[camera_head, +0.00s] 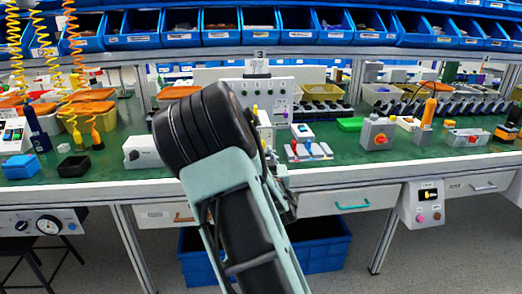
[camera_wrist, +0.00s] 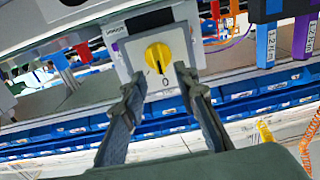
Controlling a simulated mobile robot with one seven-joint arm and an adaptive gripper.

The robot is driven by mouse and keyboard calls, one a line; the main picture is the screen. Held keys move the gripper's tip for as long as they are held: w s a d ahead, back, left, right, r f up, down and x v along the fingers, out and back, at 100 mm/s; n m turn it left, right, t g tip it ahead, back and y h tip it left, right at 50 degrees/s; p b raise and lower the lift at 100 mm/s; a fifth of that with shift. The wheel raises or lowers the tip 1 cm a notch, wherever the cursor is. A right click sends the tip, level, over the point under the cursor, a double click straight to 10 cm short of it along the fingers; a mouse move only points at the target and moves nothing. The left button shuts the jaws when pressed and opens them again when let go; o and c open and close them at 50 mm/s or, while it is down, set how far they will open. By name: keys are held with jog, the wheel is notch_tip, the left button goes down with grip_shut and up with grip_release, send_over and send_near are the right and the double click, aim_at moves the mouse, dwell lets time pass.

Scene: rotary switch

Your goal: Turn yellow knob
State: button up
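The yellow knob (camera_wrist: 159,57) is a round rotary knob with a raised grip bar, on a light square plate (camera_wrist: 185,35) marked with a "0" below the knob. My gripper (camera_wrist: 160,73) is open, with one dark finger on each side of the plate's lower part in the wrist view. The fingertips flank the area just below the knob. I see no contact with the knob, but the depth gap cannot be told. In the head view my arm covers the gripper, and I cannot make out this knob there.
In the head view, a green-topped workbench (camera_head: 335,170) carries switch boxes, a black tray (camera_head: 74,166) and a red-knob box (camera_head: 378,133).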

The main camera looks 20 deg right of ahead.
aim_at(261, 145)
jog(key=shift+x, duration=2.05)
grip_shut()
